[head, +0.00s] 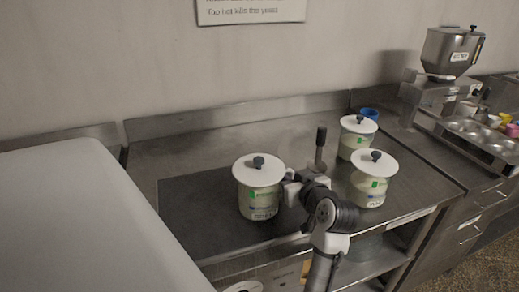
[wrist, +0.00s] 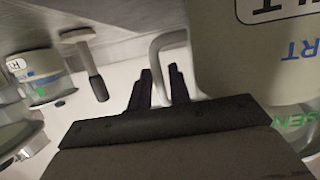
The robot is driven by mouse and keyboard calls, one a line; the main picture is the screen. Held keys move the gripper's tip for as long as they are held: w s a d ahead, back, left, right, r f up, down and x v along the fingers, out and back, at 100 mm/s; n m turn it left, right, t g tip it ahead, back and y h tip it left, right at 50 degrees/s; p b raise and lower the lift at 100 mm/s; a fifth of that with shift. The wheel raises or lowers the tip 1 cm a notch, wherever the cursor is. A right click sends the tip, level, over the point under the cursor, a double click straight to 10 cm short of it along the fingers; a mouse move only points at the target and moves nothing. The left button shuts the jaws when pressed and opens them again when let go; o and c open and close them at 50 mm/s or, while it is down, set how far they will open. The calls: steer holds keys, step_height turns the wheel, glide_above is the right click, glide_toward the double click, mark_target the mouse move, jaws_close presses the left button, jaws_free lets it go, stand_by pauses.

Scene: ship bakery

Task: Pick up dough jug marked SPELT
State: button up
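A white-lidded jug (head: 258,201) with pale contents stands at the left of the group on the worktop in the head view. Its label is too small to read there. My gripper (head: 290,187) is at its right side. In the wrist view a large jug (wrist: 235,60) fills the right edge, tilted by the camera angle, and its cut-off label ends in "LT". Its grey loop handle (wrist: 156,55) shows between the two fingertips of my gripper (wrist: 162,80). The fingers look apart, around the handle rather than clamped on it.
Two similar jugs stand to the right (head: 371,187) and behind (head: 355,140). A dark-handled upright tool (head: 321,145) is close behind my gripper. A blue cup (head: 369,114) stands at the back. A dispenser (head: 450,55) is at far right. The worktop is clear left of the jugs.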

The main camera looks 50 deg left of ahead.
jaws_close()
steer(key=shift+r, duration=0.15)
stand_by(1.1)
